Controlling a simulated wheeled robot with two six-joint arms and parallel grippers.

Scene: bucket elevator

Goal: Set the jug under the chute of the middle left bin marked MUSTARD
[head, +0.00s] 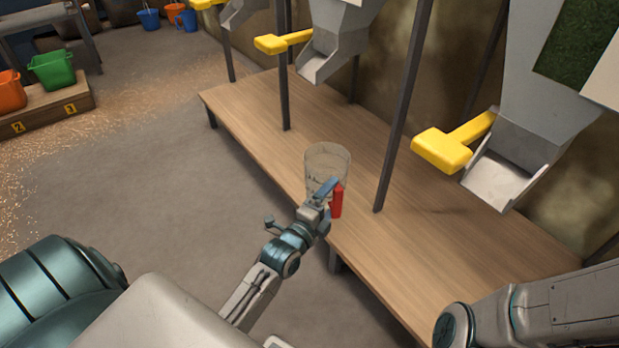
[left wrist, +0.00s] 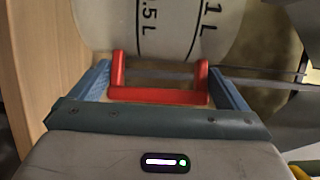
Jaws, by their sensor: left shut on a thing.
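The clear jug (head: 326,165) has a red handle (head: 337,201) and appears over the front edge of the wooden bench. I cannot tell whether it touches the bench. My left gripper (head: 325,190) is shut on the handle. In the left wrist view the blue fingers of the gripper (left wrist: 160,84) are at both ends of the red handle (left wrist: 160,96), and the jug wall (left wrist: 165,25) shows litre marks. Three metal chutes hang over the bench: a near right one (head: 502,178), a middle one (head: 322,58) and a far one (head: 238,12). No MUSTARD label is readable. My right gripper is out of view.
The bench (head: 250,112) is bare under the chutes. Dark posts (head: 405,105) rise near its front edge, and yellow levers (head: 442,150) jut out beside the chutes. Green (head: 53,68) and orange (head: 10,92) buckets stand on a low numbered platform at far left.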

